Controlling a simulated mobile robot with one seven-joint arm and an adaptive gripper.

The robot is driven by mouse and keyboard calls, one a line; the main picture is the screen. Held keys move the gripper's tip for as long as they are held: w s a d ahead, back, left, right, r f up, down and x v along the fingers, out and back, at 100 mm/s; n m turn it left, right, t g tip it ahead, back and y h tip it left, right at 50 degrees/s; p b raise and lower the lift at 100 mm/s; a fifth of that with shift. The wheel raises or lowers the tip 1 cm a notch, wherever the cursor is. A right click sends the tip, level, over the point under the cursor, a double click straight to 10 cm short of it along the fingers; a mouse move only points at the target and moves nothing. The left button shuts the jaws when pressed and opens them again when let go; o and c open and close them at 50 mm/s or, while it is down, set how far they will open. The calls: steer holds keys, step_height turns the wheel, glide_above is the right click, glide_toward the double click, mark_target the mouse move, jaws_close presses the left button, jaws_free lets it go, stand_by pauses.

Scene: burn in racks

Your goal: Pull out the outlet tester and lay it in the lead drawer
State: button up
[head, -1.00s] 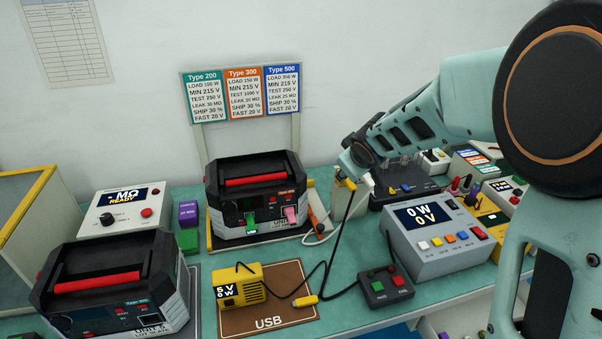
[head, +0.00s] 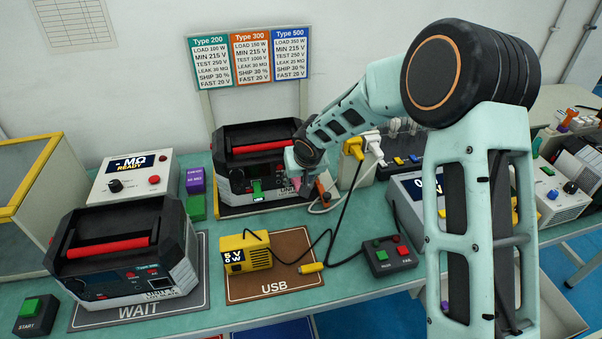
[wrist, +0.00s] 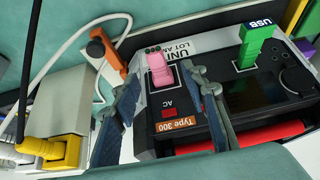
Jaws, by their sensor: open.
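A pink plug-like piece, which looks like the outlet tester (wrist: 159,72), stands in the AC socket on the front of the black Type 300 unit (wrist: 240,95). My gripper (wrist: 160,80) is open, with one blue-grey finger on each side of the pink piece; I cannot tell whether they touch it. In the head view my gripper (head: 298,178) is at the right front of the Type 300 unit (head: 255,160) and mostly hides the tester. A white open drawer or tray (head: 565,315), perhaps the lead drawer, shows below the bench at right, partly behind my arm.
A green USB piece (wrist: 256,45) stands beside the tester. An orange-handled item (wrist: 105,50) and white cable lie close to the left finger. Yellow and white plugs (head: 353,148) stand right of the unit. A yellow USB load (head: 246,252) sits in front.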

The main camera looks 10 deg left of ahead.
mark_target(297, 183)
steer(key=shift+x, duration=1.35)
jaws_close()
